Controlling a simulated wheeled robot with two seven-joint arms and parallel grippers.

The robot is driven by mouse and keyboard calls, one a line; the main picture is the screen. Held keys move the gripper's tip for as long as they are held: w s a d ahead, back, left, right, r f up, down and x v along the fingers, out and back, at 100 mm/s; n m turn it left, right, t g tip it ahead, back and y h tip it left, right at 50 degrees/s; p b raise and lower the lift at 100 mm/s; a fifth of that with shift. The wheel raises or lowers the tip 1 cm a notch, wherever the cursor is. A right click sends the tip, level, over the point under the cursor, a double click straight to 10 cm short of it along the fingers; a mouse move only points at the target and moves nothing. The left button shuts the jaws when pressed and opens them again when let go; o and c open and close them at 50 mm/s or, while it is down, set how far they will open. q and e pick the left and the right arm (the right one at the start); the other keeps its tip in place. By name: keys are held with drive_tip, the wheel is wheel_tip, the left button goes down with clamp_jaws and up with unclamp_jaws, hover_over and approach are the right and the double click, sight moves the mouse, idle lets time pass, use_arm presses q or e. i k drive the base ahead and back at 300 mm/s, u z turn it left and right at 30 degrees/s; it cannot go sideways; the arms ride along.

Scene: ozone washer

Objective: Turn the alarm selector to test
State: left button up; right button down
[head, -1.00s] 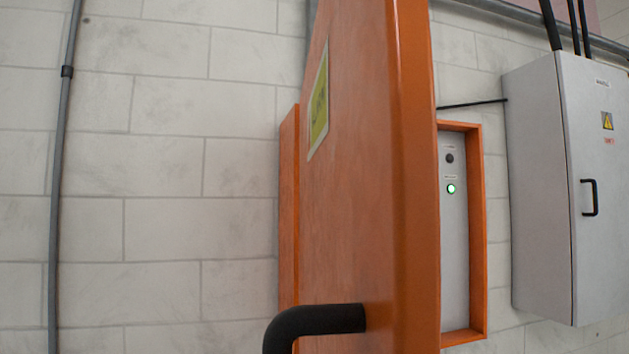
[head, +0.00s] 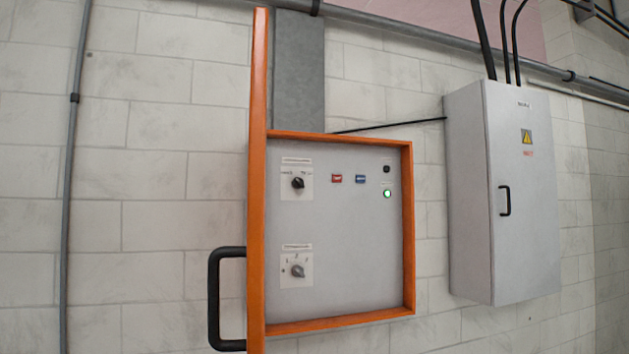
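An orange-framed control box (head: 408,240) hangs on the wall with its door (head: 258,190) swung open, seen nearly edge-on at the left. On its grey panel are two rotary selectors: a black knob (head: 298,183) on a white plate at the upper left, and a grey knob (head: 298,271) on a white plate at the lower left. Their labels are too small to read, so I cannot tell which is the alarm selector. A red button (head: 336,179), a blue button (head: 360,179) and a lit green lamp (head: 387,194) are at the upper right. Neither gripper shows.
The door's black handle (head: 222,300) sticks out to the left. A closed grey cabinet (head: 470,200) with a warning sign hangs to the right, cables running up from it. A thin conduit (head: 70,180) runs down the wall at the left. The space before the panel looks clear.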

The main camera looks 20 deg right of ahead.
sight(297, 182)
drive_tip(key=u, duration=0.85)
drive_tip(key=k, duration=0.1)
drive_tip(key=z, duration=1.5)
drive_tip(key=i, duration=0.9)
